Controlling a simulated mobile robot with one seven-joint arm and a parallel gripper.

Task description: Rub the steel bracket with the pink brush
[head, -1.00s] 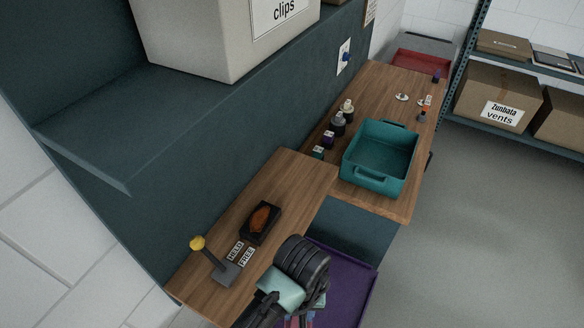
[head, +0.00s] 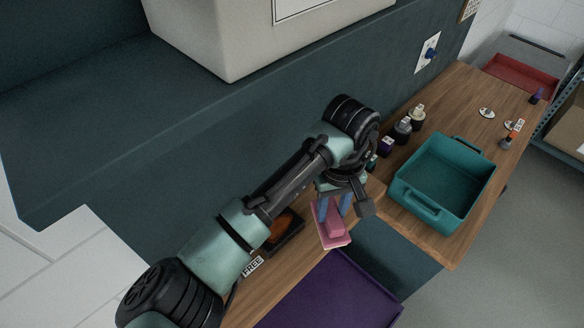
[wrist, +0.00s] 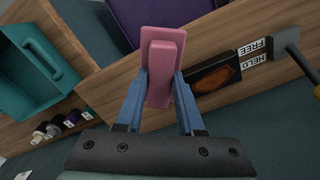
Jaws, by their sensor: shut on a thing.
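The pink brush (head: 333,238) is held between the blue fingers of my gripper (head: 334,206), above the wooden counter near its front edge. In the wrist view the brush (wrist: 165,36) fills the gap between the fingers (wrist: 161,82). A dark rectangular piece with a rust-brown patch (wrist: 215,77), which looks to be the steel bracket, lies on the counter to the right of the brush there. In the head view this bracket (head: 279,229) is left of the brush and partly hidden by my arm. The brush appears apart from it.
A grey lever (wrist: 293,50) with a yellow knob stands by the HELD and FREE labels (wrist: 258,52). A teal bin (head: 427,210) and several small bottles (head: 402,128) are on the further counter. A purple tray (head: 330,296) lies below the front edge. The wall rises behind.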

